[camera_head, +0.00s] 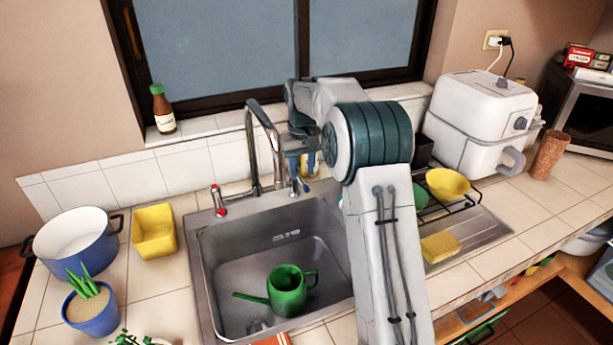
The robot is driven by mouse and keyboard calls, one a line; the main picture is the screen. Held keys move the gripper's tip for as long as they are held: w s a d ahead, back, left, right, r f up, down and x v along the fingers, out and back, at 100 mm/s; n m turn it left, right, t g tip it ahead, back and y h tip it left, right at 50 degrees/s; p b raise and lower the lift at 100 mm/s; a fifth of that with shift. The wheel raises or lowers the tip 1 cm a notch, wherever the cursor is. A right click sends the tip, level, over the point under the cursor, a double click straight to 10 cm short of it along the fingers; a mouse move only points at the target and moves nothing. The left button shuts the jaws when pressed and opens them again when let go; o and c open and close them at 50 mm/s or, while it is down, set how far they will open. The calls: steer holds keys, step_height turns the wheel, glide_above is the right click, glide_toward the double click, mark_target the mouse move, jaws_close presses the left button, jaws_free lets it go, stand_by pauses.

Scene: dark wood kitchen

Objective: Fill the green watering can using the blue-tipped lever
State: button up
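The green watering can (287,291) stands in the sink basin (228,254), its spout toward the left and its handle toward the right. The grey faucet (251,152) rises behind the basin, with its curved spout over the back part of the sink. The blue-tipped lever (305,188) is at the right of the faucet's base. A red-tipped lever (217,200) is at the left. My gripper (294,168) is just above the blue-tipped lever, beside the faucet. Its fingers are small and partly hidden, so I cannot tell their opening or any contact.
My arm crosses the right side of the sink and hides part of it. A yellow container (154,231), blue pot (78,243) and potted plant (91,306) stand at left. A yellow bowl (447,183), sponge (440,247) and white appliance (483,122) are at right.

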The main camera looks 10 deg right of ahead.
mark_target(302, 181)
steer(key=shift+f, duration=1.55)
steer(key=shift+c, duration=0.3)
